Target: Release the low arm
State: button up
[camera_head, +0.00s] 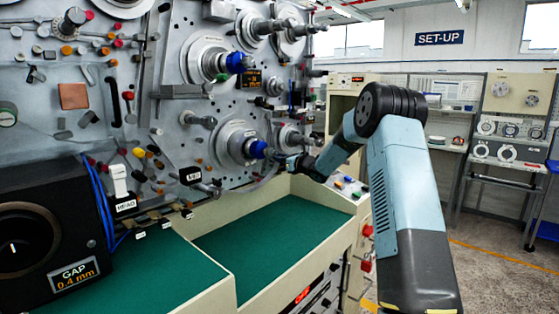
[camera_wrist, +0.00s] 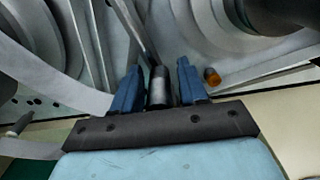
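In the wrist view, the two blue fingers of my gripper (camera_wrist: 159,88) stand on either side of a dark metal cylinder (camera_wrist: 158,86). Narrow gaps seem to show beside it, and I see no firm contact. A slim grey bar (camera_wrist: 135,30) runs up and away from near this cylinder; it looks like the low arm, but their joint is unclear. In the head view, my gripper (camera_head: 284,161) is by the lower spindle with a blue cap (camera_head: 258,149); its fingertips are too small to read. A tag, apparently "ARM" (camera_head: 190,175), hangs on the panel to the left.
Large spindle discs (camera_wrist: 225,25) crowd the top of the wrist view, with an orange-tipped post (camera_wrist: 211,76) right of my fingers. The green bench top (camera_head: 270,235) below is clear. A black gauge box marked "GAP 0.4 mm" (camera_head: 75,275) stands at left.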

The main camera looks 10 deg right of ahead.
grip_shut()
dwell(0.3)
jog(key=s+a+m, duration=0.2)
jog(key=a, duration=0.1)
jog(key=s+a+m, duration=0.1)
jog(key=shift+s+a+f+m, duration=0.15)
jog(key=shift+a+f+m, duration=0.1)
jog(key=shift+f+m, duration=0.05)
jog(key=shift+o, duration=0.7)
grip_release()
jog(key=v, duration=1.3)
jog(key=shift+s+d, duration=0.3)
